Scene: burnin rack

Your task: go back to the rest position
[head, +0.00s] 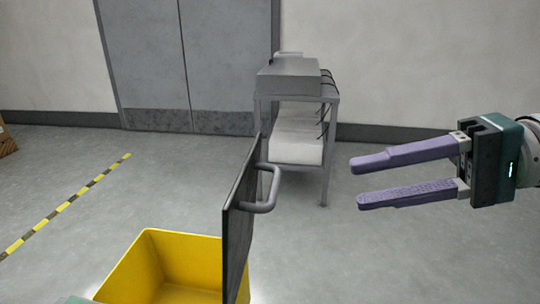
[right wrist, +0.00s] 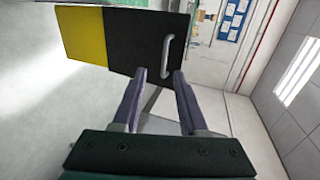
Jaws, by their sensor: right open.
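My right gripper (head: 357,182) comes in from the right in the head view, with its two purple fingers apart and nothing between them. It is in the air, to the right of a grey handle (head: 270,190) on an upright dark panel (head: 236,240), and clear of it. In the right wrist view the fingers (right wrist: 159,75) are also apart, and the handle (right wrist: 167,55) and dark panel (right wrist: 128,42) show beyond the tips.
A yellow bin (head: 140,262) stands left of the panel, partly hidden by it. A grey rack (head: 331,150) with a box-shaped unit (head: 288,76) stands by the back wall. A yellow-black floor stripe (head: 75,199) runs at left. Floor around the right gripper looks clear.

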